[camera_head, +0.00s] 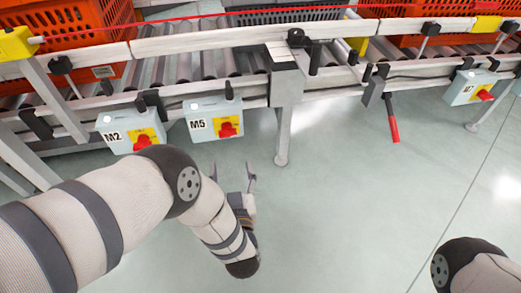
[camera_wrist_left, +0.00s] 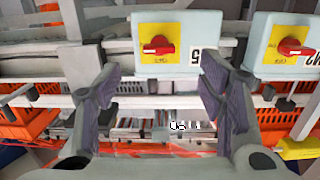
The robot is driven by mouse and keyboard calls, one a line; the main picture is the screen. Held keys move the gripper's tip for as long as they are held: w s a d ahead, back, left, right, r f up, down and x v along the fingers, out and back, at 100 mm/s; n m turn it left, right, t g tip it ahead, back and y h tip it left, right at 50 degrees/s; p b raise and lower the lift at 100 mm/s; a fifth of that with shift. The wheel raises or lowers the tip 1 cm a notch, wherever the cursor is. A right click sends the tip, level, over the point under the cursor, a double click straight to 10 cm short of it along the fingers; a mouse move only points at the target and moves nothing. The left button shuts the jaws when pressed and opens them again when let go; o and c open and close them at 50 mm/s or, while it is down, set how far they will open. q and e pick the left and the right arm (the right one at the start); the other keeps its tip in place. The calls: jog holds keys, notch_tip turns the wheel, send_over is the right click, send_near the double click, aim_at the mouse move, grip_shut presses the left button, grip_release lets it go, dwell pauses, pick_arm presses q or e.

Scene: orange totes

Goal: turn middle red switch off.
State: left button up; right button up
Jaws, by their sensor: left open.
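The middle red switch (camera_head: 228,129) sits on a yellow plate on the front of the grey M5 box (camera_head: 204,121), under the conveyor rail. In the left wrist view, which looks upside down, the switch (camera_wrist_left: 158,48) has its handle roughly level. My left gripper (camera_head: 233,180) is open and empty, in front of and below the M5 box in the head view. In the left wrist view its two fingers (camera_wrist_left: 160,82) are spread, with the M5 switch between them across the picture and beyond their tips; no contact shows. My right gripper is out of view.
The M2 box (camera_head: 116,131) with its red switch is close on the left; another switch box (camera_head: 470,87) is far right. A red-handled lever (camera_head: 393,129) hangs from the conveyor. A conveyor leg (camera_head: 283,135) stands right of M5. Orange totes (camera_head: 85,42) sit behind. Floor in front is clear.

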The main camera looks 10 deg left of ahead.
aim_at(228, 137)
pick_arm(q)
jog(key=shift+n+y, duration=0.3)
jog(key=shift+y, duration=0.1)
jog(key=b+x, duration=0.1)
jog(key=x, duration=0.3)
jog(key=b+x, duration=0.1)
jog(key=x, duration=0.3)
jog(key=b+x, duration=0.2)
jog(key=x, duration=0.2)
jog(key=shift+w+d+r, duration=0.25)
jog(key=shift+r, duration=0.05)
jog(key=shift+w+a+r, duration=0.1)
jog(key=shift+w+r, duration=0.05)
jog(key=shift+w, duration=0.15)
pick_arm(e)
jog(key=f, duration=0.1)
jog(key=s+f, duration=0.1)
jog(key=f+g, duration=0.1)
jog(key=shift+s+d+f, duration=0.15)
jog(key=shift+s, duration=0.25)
pick_arm(q)
jog(key=shift+c, duration=0.3)
jog(key=c, duration=1.1)
